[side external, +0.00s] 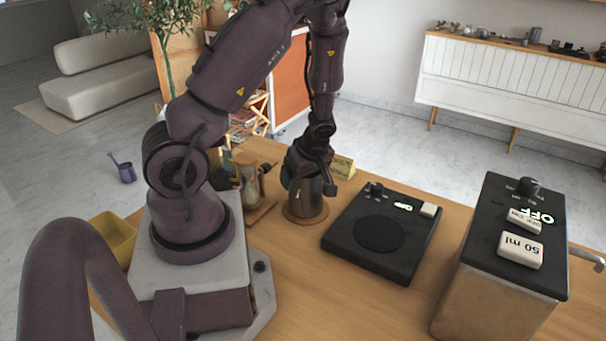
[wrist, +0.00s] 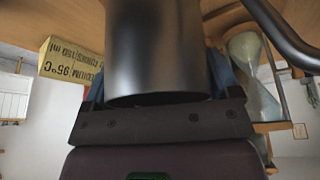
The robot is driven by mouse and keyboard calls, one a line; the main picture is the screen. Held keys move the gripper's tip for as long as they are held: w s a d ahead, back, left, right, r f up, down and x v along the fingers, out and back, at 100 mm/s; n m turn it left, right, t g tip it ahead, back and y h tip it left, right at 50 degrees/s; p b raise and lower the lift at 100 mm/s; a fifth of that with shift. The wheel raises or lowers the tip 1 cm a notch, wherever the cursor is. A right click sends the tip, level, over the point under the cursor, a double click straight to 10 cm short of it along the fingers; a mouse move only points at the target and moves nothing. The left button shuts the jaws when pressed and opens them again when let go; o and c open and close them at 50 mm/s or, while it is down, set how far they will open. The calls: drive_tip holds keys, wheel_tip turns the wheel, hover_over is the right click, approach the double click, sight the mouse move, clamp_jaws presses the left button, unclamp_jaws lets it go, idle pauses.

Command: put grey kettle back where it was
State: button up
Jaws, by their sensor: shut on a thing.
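The grey kettle (side external: 305,200) is at the middle of the wooden table, beside my arm's base, partly covered by my gripper. My gripper (side external: 310,172) is shut on the kettle from above and behind. In the wrist view the kettle's dark metal body (wrist: 155,50) fills the top centre between the fingers, and a thin curved dark tube (wrist: 285,38) shows at the right. The kettle appears upright over a round wooden coaster (side external: 289,214). I cannot tell whether its base touches the coaster.
A black hot plate (side external: 345,238) lies to the right, with a black-topped dispenser (side external: 485,250) beyond it. Bare table lies in front of the coaster.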

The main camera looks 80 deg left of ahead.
drive_tip(key=o, duration=1.2)
drive_tip(key=shift+f, duration=0.15)
drive_tip(key=shift+c, duration=0.2)
drive_tip(key=v, duration=1.2)
drive_tip(key=shift+w+d, duration=0.15)
drive_tip(key=s+d+r+m+t+h, duration=0.2)
drive_tip(key=d+r+m+t, duration=0.1)
drive_tip(key=d+r+m, duration=0.5)
drive_tip(key=s+d+r+m+t+h, duration=0.2)
drive_tip(key=d+r+m+t, duration=0.2)
drive_tip(key=d+r+m, duration=0.5)
drive_tip(key=d+m, duration=0.1)
drive_tip(key=m, duration=0.4)
drive_tip(key=shift+s+d, duration=0.2)
drive_tip(key=shift+d, duration=0.2)
